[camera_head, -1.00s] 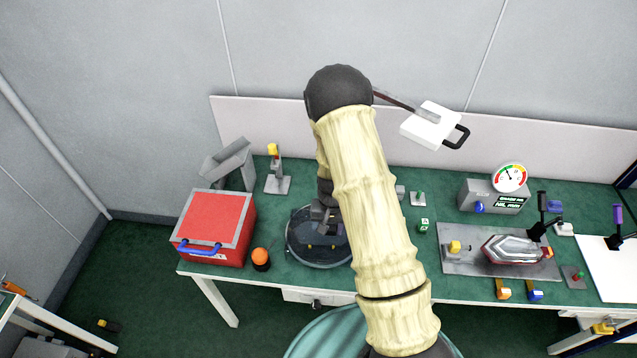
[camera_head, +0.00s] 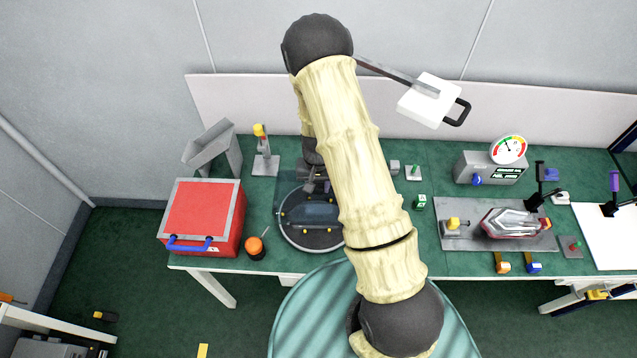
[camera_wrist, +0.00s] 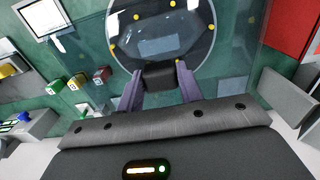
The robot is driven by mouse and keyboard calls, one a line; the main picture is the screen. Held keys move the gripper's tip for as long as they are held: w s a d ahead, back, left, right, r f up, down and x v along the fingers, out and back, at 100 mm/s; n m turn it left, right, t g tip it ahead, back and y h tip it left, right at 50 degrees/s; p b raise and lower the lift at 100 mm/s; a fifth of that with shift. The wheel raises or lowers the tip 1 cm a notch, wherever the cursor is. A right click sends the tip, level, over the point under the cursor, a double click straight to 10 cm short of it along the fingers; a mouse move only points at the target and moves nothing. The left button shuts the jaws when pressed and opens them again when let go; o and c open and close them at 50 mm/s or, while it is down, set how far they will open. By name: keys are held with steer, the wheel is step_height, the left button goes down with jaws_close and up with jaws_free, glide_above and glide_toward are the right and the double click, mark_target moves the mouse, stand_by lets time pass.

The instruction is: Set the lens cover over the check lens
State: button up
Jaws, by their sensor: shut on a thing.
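A round dark fixture with a pale rim (camera_head: 312,249) sits on the green bench; yellow studs and a greyish lens-like pane (camera_wrist: 165,46) show inside it. I take this pane to be the check lens. A clear, faintly tinted sheet, seemingly the lens cover (camera_head: 290,180), hangs over the fixture's back part. My gripper (camera_head: 313,184) is behind the fixture's middle, partly hidden by my arm. In the wrist view my gripper (camera_wrist: 160,88) is shut on a dark block, apparently the cover's handle. I cannot tell whether the cover touches the fixture.
A red box (camera_head: 203,210) and an orange-topped tool (camera_head: 255,247) stand left of the fixture. A grey bin (camera_head: 213,150) and a yellow-topped stand (camera_head: 264,150) are behind. A green block (camera_head: 420,202) and a clamp plate (camera_head: 452,240) are to the right.

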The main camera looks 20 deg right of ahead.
steer(key=shift+s+f, duration=0.1)
steer(key=shift+f, duration=0.05)
steer(key=f+b, duration=0.3)
steer(key=f, duration=0.1)
steer(key=f+b, duration=0.2)
steer(key=f, duration=0.1)
steer(key=shift+w+b, duration=0.3)
steer(key=shift+d+r, duration=0.1)
steer(key=shift+a, duration=0.3)
steer(key=shift+s, duration=0.15)
steer(key=shift+d, duration=0.2)
steer(key=shift+f+b, duration=0.9)
steer(key=shift+f, duration=0.1)
